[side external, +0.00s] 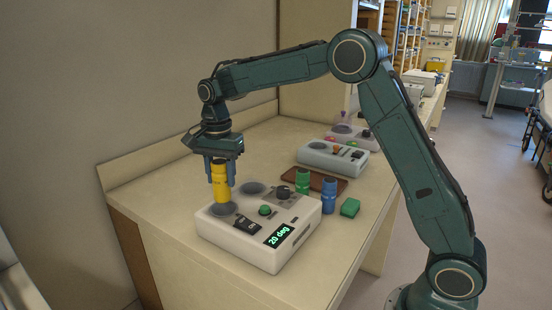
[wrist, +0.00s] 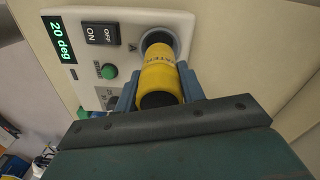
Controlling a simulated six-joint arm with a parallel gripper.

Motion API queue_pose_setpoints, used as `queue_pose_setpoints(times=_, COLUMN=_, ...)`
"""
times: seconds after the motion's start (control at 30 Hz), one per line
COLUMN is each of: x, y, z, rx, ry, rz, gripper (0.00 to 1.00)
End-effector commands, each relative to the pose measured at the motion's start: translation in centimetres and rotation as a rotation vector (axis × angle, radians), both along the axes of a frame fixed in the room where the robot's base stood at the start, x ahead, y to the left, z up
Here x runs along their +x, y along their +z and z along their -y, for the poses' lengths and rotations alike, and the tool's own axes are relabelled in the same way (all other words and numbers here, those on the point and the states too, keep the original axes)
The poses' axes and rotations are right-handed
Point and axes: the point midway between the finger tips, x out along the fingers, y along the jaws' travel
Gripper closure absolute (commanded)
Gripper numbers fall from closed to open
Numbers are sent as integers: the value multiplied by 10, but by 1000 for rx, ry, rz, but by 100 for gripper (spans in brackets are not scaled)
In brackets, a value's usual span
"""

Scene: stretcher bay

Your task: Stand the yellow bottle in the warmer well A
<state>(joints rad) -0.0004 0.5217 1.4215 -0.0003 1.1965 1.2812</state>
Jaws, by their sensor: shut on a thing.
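The yellow bottle (side external: 221,186) is upright in my gripper (side external: 220,180), which is shut on it with one finger on each side. The warmer (side external: 240,240) is a pale box with a display reading "20 deg", and it has two round wells on top. The bottle's lower end is at the near-left well (side external: 222,209); I cannot tell whether it is just above the rim or slightly inside. The other well (side external: 252,188) looks empty.
A green bottle (side external: 302,181), a blue bottle (side external: 329,195) and a green block (side external: 350,208) stand right of the warmer. A brown tray (side external: 314,179) and another grey device (side external: 333,157) are behind. The warmer has a switch (wrist: 103,34) and a green button (wrist: 109,71).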

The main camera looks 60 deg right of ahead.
Motion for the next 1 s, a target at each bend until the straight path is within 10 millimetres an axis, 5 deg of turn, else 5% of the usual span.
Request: queue_pose_setpoints(times=1.0, x=0, y=-55, z=1, rx=-1, ry=-1, rz=-1, gripper=88)
